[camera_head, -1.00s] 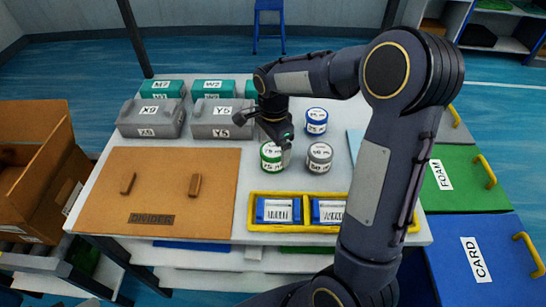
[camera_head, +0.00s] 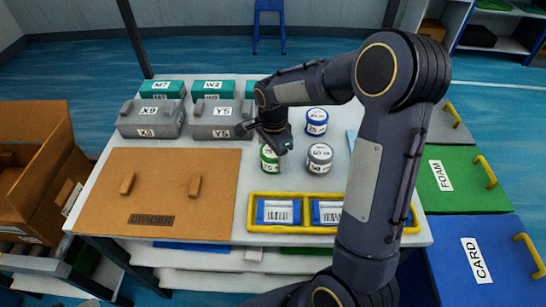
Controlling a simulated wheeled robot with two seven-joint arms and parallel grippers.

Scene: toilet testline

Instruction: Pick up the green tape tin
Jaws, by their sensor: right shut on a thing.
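I cannot tell whether the tin is clear of the table. My left gripper is not in view.
Grey boxes (camera_head: 222,121) and teal boxes (camera_head: 212,90) stand at the back left. A brown divider board (camera_head: 155,180) lies on the left. A yellow tray (camera_head: 333,228) with blue packs is at the front. Green (camera_head: 462,195) and blue bins (camera_head: 460,265) stand to the right.

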